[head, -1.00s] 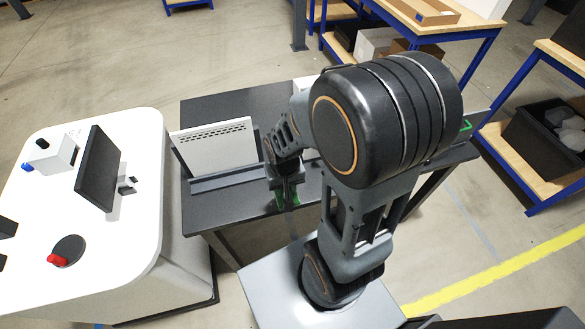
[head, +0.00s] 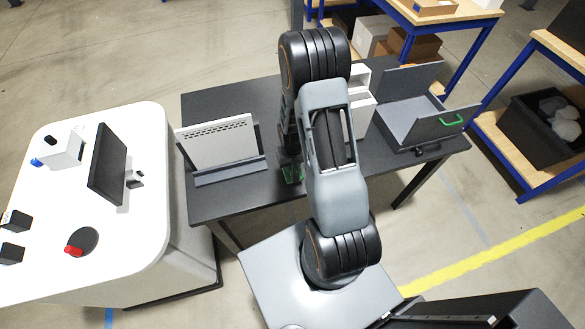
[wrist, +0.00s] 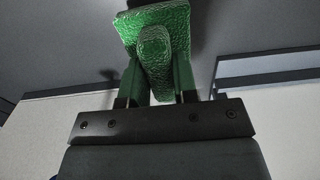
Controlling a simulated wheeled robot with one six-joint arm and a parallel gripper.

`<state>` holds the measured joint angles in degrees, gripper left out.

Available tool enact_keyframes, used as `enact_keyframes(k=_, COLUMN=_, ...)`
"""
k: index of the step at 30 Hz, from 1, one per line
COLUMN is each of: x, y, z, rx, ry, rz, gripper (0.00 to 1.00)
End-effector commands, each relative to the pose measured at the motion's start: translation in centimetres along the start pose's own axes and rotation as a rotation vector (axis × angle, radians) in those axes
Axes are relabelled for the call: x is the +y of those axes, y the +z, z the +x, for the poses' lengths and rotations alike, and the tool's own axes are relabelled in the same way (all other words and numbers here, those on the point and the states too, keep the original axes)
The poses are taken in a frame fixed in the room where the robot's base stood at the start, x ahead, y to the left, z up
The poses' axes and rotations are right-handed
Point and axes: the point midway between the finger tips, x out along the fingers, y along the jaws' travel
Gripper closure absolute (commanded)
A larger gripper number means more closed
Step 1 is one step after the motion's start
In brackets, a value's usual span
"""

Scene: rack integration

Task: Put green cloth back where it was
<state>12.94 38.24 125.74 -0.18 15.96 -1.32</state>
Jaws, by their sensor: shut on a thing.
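The green cloth (wrist: 153,50) shows large in the wrist view, pinched between the two fingers of my gripper (wrist: 160,80). It also shows in the head view (head: 294,173) as a small green patch below my arm, over the front part of the dark table. My gripper (head: 291,158) points down there, shut on the cloth and partly hidden by my own arm. I cannot tell whether the cloth touches the table top.
The dark table (head: 240,203) holds a white vented panel in a grey stand (head: 222,147) at left. White boxes (head: 360,105) stand behind my arm. A grey open case with a green handle (head: 410,118) is at right. A white console (head: 130,240) stands left.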

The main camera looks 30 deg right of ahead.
Motion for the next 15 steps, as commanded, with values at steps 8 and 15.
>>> enact_keyframes(k=8, x=0.1, y=-0.1, z=2.7, rx=-0.004, ry=0.000, rz=0.000, gripper=0.92)
enact_keyframes(k=15, x=0.1, y=-0.2, z=3.3, rx=-0.001, ry=0.000, rz=0.000, gripper=0.92)
